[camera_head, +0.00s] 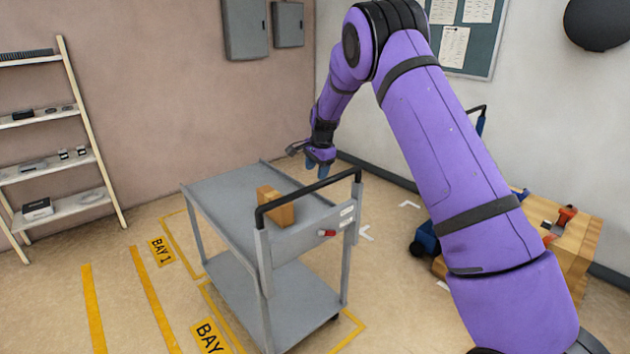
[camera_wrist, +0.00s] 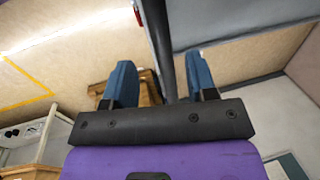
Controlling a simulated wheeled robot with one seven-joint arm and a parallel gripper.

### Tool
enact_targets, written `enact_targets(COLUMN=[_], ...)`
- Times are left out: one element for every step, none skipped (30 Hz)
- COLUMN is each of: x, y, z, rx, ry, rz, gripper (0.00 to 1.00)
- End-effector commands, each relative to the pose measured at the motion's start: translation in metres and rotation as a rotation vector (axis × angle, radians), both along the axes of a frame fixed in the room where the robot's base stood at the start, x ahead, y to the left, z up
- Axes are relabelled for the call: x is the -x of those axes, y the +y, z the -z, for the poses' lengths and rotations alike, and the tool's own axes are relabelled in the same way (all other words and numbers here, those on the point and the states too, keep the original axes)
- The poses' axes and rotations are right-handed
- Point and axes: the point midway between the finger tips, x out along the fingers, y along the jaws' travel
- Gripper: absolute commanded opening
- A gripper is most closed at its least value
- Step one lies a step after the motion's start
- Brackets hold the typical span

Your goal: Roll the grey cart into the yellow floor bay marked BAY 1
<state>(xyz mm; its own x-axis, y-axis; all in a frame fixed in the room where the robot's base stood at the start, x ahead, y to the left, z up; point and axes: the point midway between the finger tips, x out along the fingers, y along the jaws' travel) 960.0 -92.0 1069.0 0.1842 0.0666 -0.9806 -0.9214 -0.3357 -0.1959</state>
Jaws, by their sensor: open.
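The grey cart (camera_head: 225,205) stands upright at the centre of the head view, with two shelves and a black push handle (camera_head: 305,193) on its near right end. A small wooden block (camera_head: 275,207) sits on its top. The BAY 1 label (camera_head: 162,251) lies on the floor left of the cart, beside yellow lines. My gripper (camera_head: 318,168) is open, above and just behind the handle's right part. In the wrist view, the dark handle bar (camera_wrist: 160,45) passes between my open fingers (camera_wrist: 160,82). I cannot tell whether they touch it.
A second yellow BAY label (camera_head: 209,337), its number hidden, lies beside the cart's near left leg, and yellow lines run under the cart. A shelf rack (camera_head: 95,175) stands at the left wall. Floor between rack and cart is clear.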

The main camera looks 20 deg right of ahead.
Motion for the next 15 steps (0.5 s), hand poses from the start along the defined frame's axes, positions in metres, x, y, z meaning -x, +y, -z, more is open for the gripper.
enact_targets(x=[0.002,0.003,0.004,0.004,0.005,0.006,0.006,0.007,0.007,0.007,0.008,0.008,0.008,0.008,0.008], y=[-0.001,-0.001,-0.001,-0.002,-0.002,-0.002,-0.002,-0.003,-0.003,-0.003,-0.003,-0.003,-0.003,-0.003,-0.003], z=[-0.010,-0.014,-0.020,-0.023,-0.027,-0.031,-0.034,-0.036,-0.038,-0.039,-0.040,-0.040,-0.041,-0.041,-0.041], rx=[0.000,-0.001,0.000,0.000,0.000,-0.001,0.000,0.000,0.000,0.000,0.000,0.000,0.000,0.000,0.000], ry=[-0.002,-0.002,-0.001,-0.001,-0.001,-0.001,0.000,0.000,0.000,0.000,0.001,0.001,0.001,0.001,0.001], rz=[0.000,0.000,0.000,0.000,0.001,0.001,0.001,0.001,0.001,0.001,0.001,0.001,0.001,0.001,0.001], gripper=[0.52,0.52,0.52,0.52,0.52,0.52,0.52,0.52,0.52,0.52,0.52,0.52,0.52,0.52,0.52])
